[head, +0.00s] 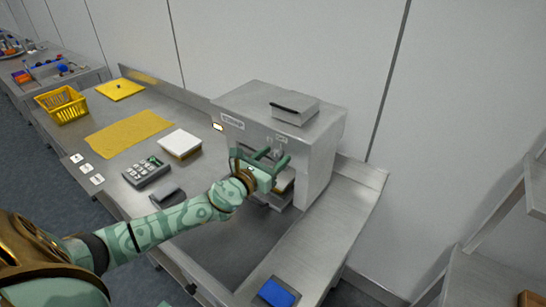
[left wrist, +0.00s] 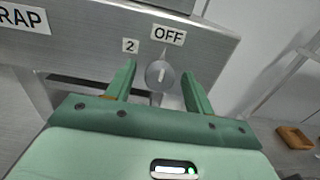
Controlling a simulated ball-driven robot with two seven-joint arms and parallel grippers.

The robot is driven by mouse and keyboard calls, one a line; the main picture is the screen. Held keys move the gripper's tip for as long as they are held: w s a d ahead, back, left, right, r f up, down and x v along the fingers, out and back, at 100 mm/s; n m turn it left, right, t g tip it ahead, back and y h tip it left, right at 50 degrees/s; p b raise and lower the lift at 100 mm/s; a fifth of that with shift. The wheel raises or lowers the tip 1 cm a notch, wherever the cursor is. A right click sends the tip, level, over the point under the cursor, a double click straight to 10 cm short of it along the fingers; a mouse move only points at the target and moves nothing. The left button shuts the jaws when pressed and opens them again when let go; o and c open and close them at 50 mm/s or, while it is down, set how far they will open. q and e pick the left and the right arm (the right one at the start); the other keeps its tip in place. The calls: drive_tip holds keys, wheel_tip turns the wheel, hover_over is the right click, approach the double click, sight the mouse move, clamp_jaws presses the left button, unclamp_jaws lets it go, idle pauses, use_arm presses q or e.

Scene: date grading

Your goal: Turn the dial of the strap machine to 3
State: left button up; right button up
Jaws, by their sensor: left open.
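The strap machine (head: 322,140) is a grey metal box on the steel bench, with a label plate on its front. Its small round grey dial (left wrist: 160,75) shows in the left wrist view, with a "2" label and an "OFF" label above it. A pale mark on the dial points roughly up, toward "OFF"; its exact setting is hard to tell. No "3" label can be read. My left gripper (head: 273,157) is at the machine's front, open; in the left wrist view its fingers (left wrist: 158,82) stand on either side of the dial, apparently apart from it. My right gripper is out of view.
Left along the bench are a keypad device (head: 147,172), a white-topped block (head: 180,143), a yellow mat (head: 130,133) and a yellow basket (head: 62,103). A blue item (head: 277,292) lies at the bench's near end. A shelf rack (head: 500,225) stands at right.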

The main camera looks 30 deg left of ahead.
use_arm(q)
drive_tip(key=c, duration=1)
